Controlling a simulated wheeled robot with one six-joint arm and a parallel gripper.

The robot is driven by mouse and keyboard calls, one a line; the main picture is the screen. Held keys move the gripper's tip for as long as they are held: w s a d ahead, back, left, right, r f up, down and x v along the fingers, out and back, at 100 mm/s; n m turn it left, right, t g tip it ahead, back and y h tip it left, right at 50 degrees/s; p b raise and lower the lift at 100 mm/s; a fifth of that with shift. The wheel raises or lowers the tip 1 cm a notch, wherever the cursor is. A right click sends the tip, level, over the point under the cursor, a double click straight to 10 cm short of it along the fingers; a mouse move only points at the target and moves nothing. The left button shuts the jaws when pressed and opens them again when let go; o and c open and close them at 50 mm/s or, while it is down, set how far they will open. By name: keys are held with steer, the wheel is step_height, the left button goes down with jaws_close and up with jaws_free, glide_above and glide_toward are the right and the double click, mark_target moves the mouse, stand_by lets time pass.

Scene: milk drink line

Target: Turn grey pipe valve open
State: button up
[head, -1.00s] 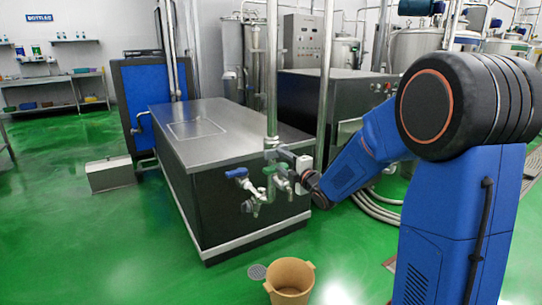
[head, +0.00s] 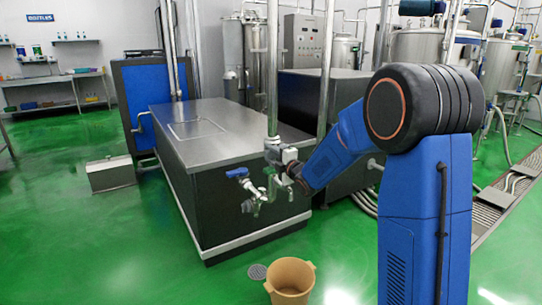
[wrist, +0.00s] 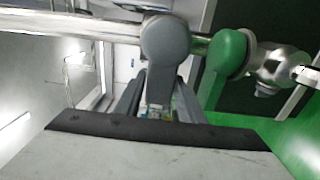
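The grey pipe valve (wrist: 165,42) fills the upper middle of the wrist view, a rounded hub on the silver pipe with its grey lever (wrist: 160,85) pointing down toward my gripper (wrist: 160,100). My gripper's two dark fingers stand apart, one on each side of the lever, and look open; whether either touches it is hard to see. In the head view my gripper (head: 290,170) is at the valve, at the front right corner of the dark steel-topped tank (head: 220,145), and partly hides it.
A green-handled valve (wrist: 228,55) is close to the right; it also shows in the head view (head: 268,171). A blue-handled valve (head: 237,172) is left of it. A tan bucket (head: 291,270) stands on the floor below. A vertical pipe (head: 272,80) rises above the valves.

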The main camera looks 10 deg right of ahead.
mark_target(284, 145)
jaws_close()
steer(key=r+m, duration=0.1)
steer(key=m, duration=0.1)
steer(key=r+m, duration=0.1)
steer(key=m, duration=0.1)
steer(key=shift+d, duration=0.2)
steer(key=m, duration=0.1)
steer(key=r+m, duration=0.1)
steer(key=m, duration=0.1)
steer(key=d+r+m, duration=0.1)
steer(key=shift+w+d+m, duration=0.1)
steer(key=shift+w+m, duration=0.1)
steer(key=shift+m, duration=0.1)
steer(key=m, duration=0.1)
steer(key=d+r+m, duration=0.1)
steer(key=m, duration=0.1)
steer(key=d+m, duration=0.1)
steer(key=m, duration=0.1)
steer(key=shift+w+r, duration=0.15)
steer(key=shift+w, duration=0.2)
steer(key=shift+w+d+r+m, duration=0.1)
steer(key=shift+d+m, duration=0.25)
steer(key=shift+m, duration=0.4)
steer(key=shift+w+d+f+m, duration=0.1)
steer(key=shift+d+m, duration=0.2)
steer(key=shift+m, duration=0.4)
steer(key=shift+w+d+r+m, duration=0.1)
steer(key=shift+d+m, duration=0.25)
steer(key=shift+m, duration=0.4)
